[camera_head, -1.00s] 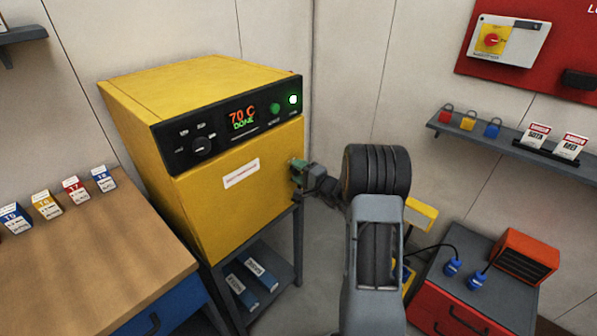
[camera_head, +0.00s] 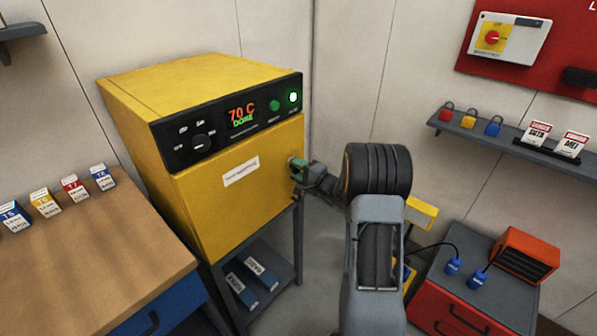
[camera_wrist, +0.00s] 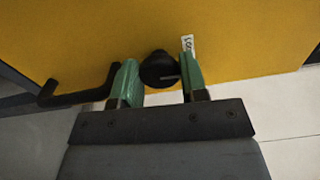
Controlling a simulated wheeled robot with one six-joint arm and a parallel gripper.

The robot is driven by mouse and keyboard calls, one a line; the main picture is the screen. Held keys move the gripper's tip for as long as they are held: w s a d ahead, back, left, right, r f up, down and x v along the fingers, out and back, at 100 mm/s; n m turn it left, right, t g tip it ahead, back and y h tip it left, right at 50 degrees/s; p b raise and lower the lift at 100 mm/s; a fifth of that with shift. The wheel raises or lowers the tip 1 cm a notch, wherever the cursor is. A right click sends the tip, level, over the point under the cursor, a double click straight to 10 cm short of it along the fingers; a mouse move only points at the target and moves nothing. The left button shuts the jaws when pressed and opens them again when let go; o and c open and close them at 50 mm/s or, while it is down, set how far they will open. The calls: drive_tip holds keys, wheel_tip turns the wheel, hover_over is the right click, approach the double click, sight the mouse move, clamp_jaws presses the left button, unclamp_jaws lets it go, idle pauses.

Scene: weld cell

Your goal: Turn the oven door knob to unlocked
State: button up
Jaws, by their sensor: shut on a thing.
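The yellow oven (camera_head: 225,195) stands on a dark stand, its door shut and its display reading "70 C DONE". In the wrist view, the round black door knob (camera_wrist: 159,70) with a pale line mark sits on the yellow door face (camera_wrist: 225,35). My gripper (camera_wrist: 160,76) has its two green fingers on either side of the knob and is shut on it. The pale line on the knob points to the right. A partly covered white label (camera_wrist: 188,43) is behind the right finger. In the head view, my gripper (camera_head: 298,168) is at the door's right edge and the knob is hidden.
A black bar handle (camera_wrist: 80,95) is left of my gripper in the wrist view. A wooden-topped bench (camera_head: 95,255) stands left of the oven. A red cabinet (camera_head: 465,305) with an orange box (camera_head: 525,257) is at the right.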

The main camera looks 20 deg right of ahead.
drive_tip(key=m+b, duration=0.2)
drive_tip(key=m, duration=0.2)
drive_tip(key=shift+f, duration=0.1)
drive_tip(key=m+b, duration=0.1)
drive_tip(key=m, duration=0.3)
drive_tip(key=shift+m, duration=0.4)
drive_tip(key=m, duration=0.4)
drive_tip(key=shift+m+p, duration=0.65)
drive_tip(key=shift+m, duration=1.35)
drive_tip(key=o, duration=0.6)
drive_tip(key=shift+o, duration=0.2)
drive_tip(key=v, duration=1.3)
drive_tip(key=shift+s+b, duration=0.3)
drive_tip(key=shift+s, duration=0.1)
